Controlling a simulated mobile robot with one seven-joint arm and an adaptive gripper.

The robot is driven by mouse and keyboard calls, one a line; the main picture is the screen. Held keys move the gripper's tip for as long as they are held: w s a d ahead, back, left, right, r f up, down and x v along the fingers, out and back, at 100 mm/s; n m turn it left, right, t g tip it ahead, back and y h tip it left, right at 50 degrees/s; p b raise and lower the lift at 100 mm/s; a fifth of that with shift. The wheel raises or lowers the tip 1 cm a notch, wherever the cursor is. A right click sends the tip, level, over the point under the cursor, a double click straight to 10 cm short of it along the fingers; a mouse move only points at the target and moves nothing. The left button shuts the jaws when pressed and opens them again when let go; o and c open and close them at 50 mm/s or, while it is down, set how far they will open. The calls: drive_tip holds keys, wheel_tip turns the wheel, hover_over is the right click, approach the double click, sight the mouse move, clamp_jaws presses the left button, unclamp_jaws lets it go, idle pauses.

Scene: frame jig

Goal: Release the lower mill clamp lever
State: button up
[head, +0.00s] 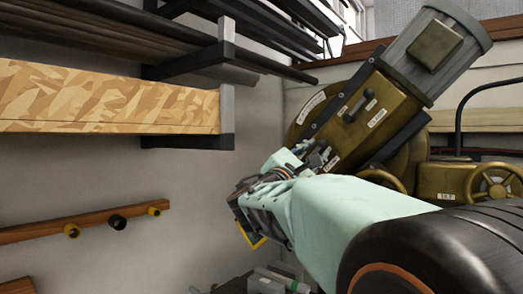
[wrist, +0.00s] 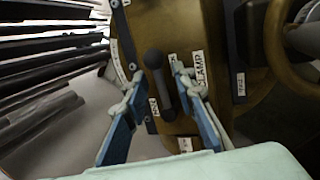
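A brass-coloured mill (head: 400,95) with a grey cylindrical motor stands at the right in the head view. A dark lever with a round knob (head: 356,103) is on its face, beside small white labels. In the wrist view, a dark lever (wrist: 158,75) lies on the brass face (wrist: 190,25), with a CLAMP label to its right. I cannot tell whether both views show the same lever. My gripper (wrist: 157,78) is open, with one finger on either side of the lever and no clear contact. In the head view, my forearm partly hides the mill's lower face.
Racks of dark bars (head: 250,65) and a wooden beam (head: 110,98) are at the left. A peg rail (head: 95,222) is on the wall below. A brass handwheel (head: 494,184) is at the right, and it also shows in the wrist view (wrist: 280,40).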

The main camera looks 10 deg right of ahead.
drive_tip(key=shift+s, duration=0.1)
clamp_jaws()
